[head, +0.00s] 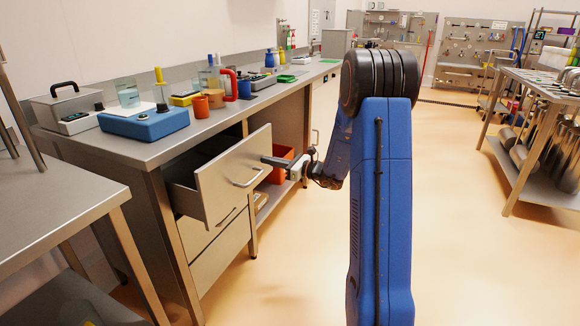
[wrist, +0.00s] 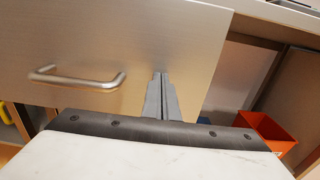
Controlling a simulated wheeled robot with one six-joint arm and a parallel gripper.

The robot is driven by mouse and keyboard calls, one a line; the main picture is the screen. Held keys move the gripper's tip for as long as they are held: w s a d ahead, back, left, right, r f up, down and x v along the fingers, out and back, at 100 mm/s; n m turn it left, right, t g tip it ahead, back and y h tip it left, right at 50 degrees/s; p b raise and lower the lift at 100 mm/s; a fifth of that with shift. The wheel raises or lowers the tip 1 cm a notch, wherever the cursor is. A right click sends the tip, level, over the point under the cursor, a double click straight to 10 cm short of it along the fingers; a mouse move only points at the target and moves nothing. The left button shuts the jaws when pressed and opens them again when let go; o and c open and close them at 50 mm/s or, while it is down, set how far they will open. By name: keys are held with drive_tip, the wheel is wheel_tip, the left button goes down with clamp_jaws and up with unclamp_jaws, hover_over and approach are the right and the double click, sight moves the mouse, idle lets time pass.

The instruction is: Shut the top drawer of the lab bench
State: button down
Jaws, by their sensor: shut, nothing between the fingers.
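The top drawer (head: 222,180) of the lab bench (head: 150,150) is pulled out, with its dark inside showing behind the metal front panel. Its bar handle (head: 247,178) is on the front panel, and the handle also shows in the wrist view (wrist: 77,78), left of my fingers. My gripper (head: 268,160) is shut and empty, its fingers pointing at the right part of the drawer front. In the wrist view the gripper (wrist: 162,78) fingertips are at or very near the panel (wrist: 120,35); I cannot tell whether they touch it.
Lower drawers (head: 218,245) below look closed. An orange bin (head: 280,165) stands in the open bay to the right, also in the wrist view (wrist: 268,130). A blue device (head: 145,122) and several bottles stand on the bench. The floor (head: 460,180) to the right is clear.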

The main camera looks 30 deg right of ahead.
drive_tip(key=x, duration=1.4)
drive_tip(key=shift+w+a, duration=0.2)
drive_tip(key=shift+w, duration=0.05)
drive_tip(key=shift+w+a+r, duration=0.1)
drive_tip(key=shift+w, duration=0.05)
